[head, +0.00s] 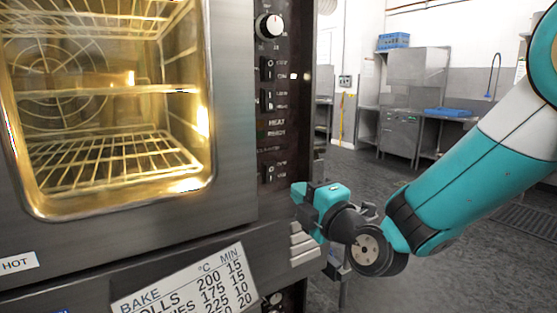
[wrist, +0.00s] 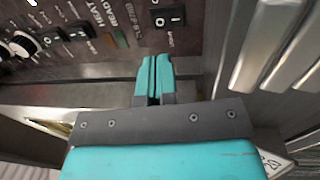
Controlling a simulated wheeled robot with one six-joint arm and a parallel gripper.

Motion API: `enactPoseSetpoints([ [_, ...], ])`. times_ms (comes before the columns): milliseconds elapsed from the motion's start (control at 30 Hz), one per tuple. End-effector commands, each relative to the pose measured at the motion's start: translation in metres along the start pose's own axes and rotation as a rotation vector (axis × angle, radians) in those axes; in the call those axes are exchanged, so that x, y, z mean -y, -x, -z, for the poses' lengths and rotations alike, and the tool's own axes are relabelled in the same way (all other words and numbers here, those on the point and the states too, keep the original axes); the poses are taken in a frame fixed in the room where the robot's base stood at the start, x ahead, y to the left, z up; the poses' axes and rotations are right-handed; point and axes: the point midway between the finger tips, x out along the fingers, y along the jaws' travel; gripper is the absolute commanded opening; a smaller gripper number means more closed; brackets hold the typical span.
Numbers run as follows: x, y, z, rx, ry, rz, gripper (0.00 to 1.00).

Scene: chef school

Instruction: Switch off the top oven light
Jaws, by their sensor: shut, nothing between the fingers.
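The top oven (head: 110,120) has a glass door, and its inside glows yellow, so its light is on. Its dark control panel (head: 285,130) stands right of the door with a round knob (head: 268,26) and several rocker switches. The lowest rocker switch (head: 270,173) of this panel is near my gripper (head: 298,192). In the wrist view a black rocker switch (wrist: 168,19) marked 0 and I lies just beyond the fingertips of my gripper (wrist: 155,62). The fingers are shut and empty, pointing at the panel. A gap seems to show between fingertips and switch; contact cannot be told.
Grey metal ridges (head: 302,245) stick out below the panel, close to my gripper; they also show right in the wrist view (wrist: 275,45). A baking chart (head: 190,285) is on the lower front. Open floor (head: 355,180) lies right, with steel kitchen units (head: 415,100) behind.

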Motion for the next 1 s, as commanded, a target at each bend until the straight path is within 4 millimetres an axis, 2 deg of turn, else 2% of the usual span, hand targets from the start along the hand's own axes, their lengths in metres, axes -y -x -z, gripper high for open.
enactPoseSetpoints([
  [33, -0.008, -0.011, 0.001, -0.002, -0.001, 0.003, 0.00],
  [200, -0.008, -0.041, 0.001, -0.002, -0.001, 0.002, 0.00],
  [500, -0.003, -0.080, 0.001, -0.002, -0.001, 0.001, 0.00],
  [700, -0.001, -0.088, 0.000, -0.001, -0.001, 0.000, 0.00],
  [1000, 0.000, -0.088, 0.000, -0.001, -0.001, 0.000, 0.00],
])
